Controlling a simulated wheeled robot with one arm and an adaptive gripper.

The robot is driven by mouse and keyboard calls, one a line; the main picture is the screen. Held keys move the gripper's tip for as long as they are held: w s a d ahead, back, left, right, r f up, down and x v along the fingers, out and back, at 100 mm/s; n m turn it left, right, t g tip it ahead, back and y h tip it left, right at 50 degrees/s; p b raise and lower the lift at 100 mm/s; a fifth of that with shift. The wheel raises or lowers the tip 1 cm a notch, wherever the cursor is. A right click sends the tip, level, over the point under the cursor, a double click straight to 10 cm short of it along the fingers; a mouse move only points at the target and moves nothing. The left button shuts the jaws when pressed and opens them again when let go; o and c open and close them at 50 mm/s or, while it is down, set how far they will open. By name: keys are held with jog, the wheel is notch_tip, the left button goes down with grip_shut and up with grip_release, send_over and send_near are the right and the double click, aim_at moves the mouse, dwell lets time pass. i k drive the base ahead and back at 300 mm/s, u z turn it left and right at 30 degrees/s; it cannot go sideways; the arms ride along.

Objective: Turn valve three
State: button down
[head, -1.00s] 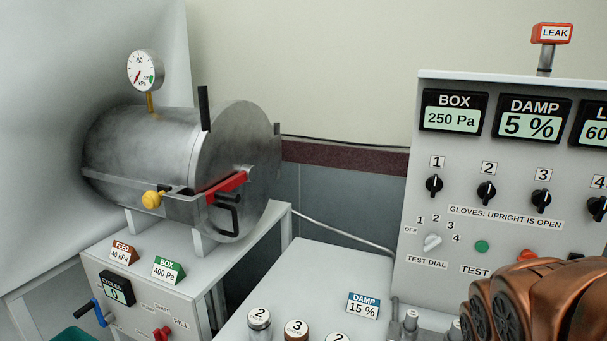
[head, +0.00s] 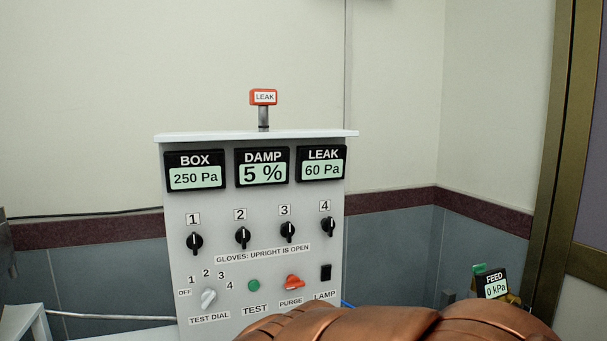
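Valve three is a black knob (head: 288,232) under the label 3 on the grey control panel (head: 215,145) in the head view. Its white pointer mark stands about upright. A label (head: 262,254) below reads "GLOVES: UPRIGHT IS OPEN". My copper-coloured arm shows at the bottom edge, in front of the panel's lower right. My gripper's fingers are not in view.
The panel displays read BOX 250 Pa (head: 195,176), DAMP 5 % (head: 262,172) and LEAK 60 Pa (head: 321,168). Below are a white test dial (head: 208,298), green test button (head: 254,285), orange purge handle (head: 292,282) and black lamp switch (head: 326,272). A feed sign (head: 495,286) stands right.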

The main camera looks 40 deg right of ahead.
aim_at(287, 230)
jog(key=z, duration=1.55)
jog(key=k, duration=1.1)
jog(key=u, duration=1.4)
jog(key=i, duration=0.5)
